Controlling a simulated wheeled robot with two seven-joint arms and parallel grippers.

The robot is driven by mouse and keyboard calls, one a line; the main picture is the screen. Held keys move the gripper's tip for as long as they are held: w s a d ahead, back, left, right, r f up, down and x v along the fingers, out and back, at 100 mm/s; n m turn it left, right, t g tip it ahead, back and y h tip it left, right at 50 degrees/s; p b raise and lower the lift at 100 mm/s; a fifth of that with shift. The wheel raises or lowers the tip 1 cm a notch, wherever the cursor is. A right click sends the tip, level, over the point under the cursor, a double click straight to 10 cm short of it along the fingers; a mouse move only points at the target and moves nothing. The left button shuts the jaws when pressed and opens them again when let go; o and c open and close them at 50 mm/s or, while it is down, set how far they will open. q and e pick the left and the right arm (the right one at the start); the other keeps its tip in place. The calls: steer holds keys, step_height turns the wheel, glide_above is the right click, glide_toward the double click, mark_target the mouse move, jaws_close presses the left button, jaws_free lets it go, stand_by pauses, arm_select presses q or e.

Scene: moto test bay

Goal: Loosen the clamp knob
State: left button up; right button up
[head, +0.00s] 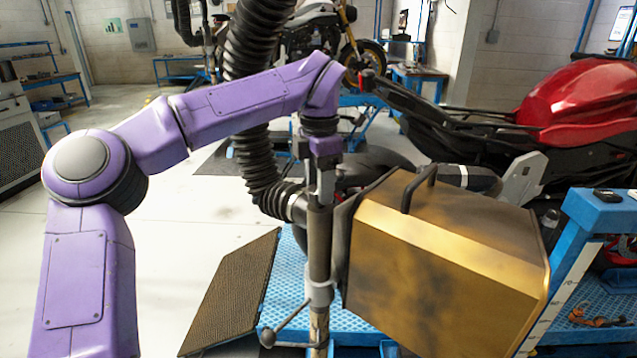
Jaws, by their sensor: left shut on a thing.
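My left gripper (320,190) points down at the upper end of an upright metal post (319,240) and is shut on it. A light grey clamp collar (320,293) sits around the post lower down. A thin lever with a dark ball knob (268,337) slants down and left from the collar. The knob is well below my left gripper and apart from it. The exact finger contact is small and partly hidden. My right gripper is not in view.
A gold-and-black box (440,270) with a top handle stands close right of the post. A black ribbed hose (258,165) hangs behind it. A dark ramp plate (235,290) lies left. A red motorcycle (580,100) is behind right. Open floor is on the left.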

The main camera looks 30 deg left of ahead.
arm_select(q)
steer(key=n, duration=0.2)
steer(key=n+b, duration=0.1)
steer(key=n, duration=0.1)
steer(key=shift+f+n, duration=0.2)
steer(key=shift+n, duration=0.1)
steer(key=n+b, duration=0.1)
steer(key=n, duration=0.3)
steer(key=shift+n+b, duration=0.3)
steer(key=shift+b, duration=0.05)
steer(key=n+b, duration=0.2)
steer(key=n, duration=0.3)
steer(key=shift+d+b, duration=0.1)
steer(key=shift+b, duration=0.25)
steer(key=shift+n+b, duration=1.1)
steer(key=shift+n, duration=1.3)
steer(key=shift+r, duration=0.1)
steer(key=o, duration=1)
steer(key=shift+w, duration=0.15)
steer(key=shift+o, duration=0.2)
